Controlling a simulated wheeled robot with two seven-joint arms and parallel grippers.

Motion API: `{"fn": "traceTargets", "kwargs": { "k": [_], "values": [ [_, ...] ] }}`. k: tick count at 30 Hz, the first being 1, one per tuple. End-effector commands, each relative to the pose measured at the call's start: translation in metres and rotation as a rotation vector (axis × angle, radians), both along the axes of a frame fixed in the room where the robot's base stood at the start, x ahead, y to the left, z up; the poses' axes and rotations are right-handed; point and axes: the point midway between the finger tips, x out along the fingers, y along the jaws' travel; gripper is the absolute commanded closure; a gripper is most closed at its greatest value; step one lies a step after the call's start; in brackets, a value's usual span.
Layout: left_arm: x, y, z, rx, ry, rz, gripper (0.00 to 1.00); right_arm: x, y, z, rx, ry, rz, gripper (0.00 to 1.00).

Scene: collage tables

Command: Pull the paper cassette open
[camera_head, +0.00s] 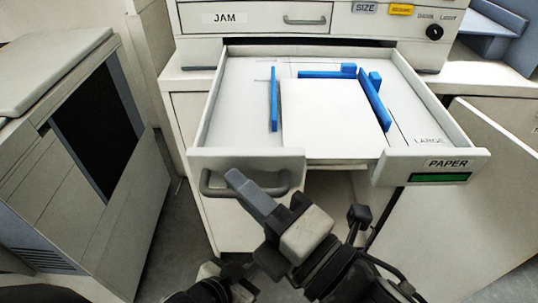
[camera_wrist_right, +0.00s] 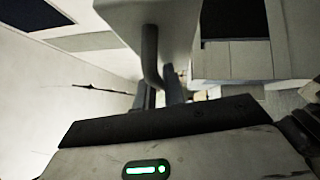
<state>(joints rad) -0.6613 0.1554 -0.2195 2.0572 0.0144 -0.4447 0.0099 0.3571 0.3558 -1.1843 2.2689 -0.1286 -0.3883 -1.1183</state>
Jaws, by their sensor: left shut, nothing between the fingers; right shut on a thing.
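The paper cassette (camera_head: 232,160) is a pale drawer marked PAPER. In the head view it stands well out from the machine, its inside showing. A white paper stack (camera_head: 330,110) lies in it between blue guides (camera_head: 373,100). Its grey loop handle (camera_head: 213,188) is on the front, left of a gap; it also shows in the right wrist view (camera_wrist_right: 150,55). My right gripper (camera_head: 240,185) is shut on the handle; its fingers (camera_wrist_right: 160,82) show around the bar in the wrist view. My left gripper (camera_head: 226,272) is low, below the handle, shut and apart from the cassette, partly hidden.
Above the cassette is a closed front marked JAM (camera_head: 245,18) with its own handle, and a black knob (camera_head: 434,33) at right. A grey cabinet (camera_head: 60,150) stands at left. An angled pale panel (camera_head: 450,195) is at right. Floor shows between cabinet and machine.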

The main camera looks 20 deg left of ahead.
Motion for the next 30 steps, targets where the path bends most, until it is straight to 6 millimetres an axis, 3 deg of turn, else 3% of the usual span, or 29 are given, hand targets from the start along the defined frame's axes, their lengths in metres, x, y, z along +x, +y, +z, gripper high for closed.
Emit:
{"fn": "traceTargets", "kwargs": {
  "k": [6,17,18,30],
  "values": [
    [-0.0003,0.0007,-0.0010,0.003,0.004,0.000,1.00,-0.0129,0.0006,0.0003,0.000,-0.002,0.019,1.00],
    [0.0003,0.0001,-0.0002,-0.001,0.002,0.005,1.00,-0.0137,0.0004,-0.0002,0.000,-0.002,0.019,1.00],
    [0.0004,-0.0001,0.0001,-0.003,0.001,0.006,1.00,-0.0137,0.0004,-0.0002,0.000,-0.001,0.019,0.80],
    [-0.0006,-0.0011,0.0010,-0.009,0.003,0.011,1.00,-0.0134,0.0005,-0.0001,0.000,-0.001,0.019,0.80]
  ]
}}
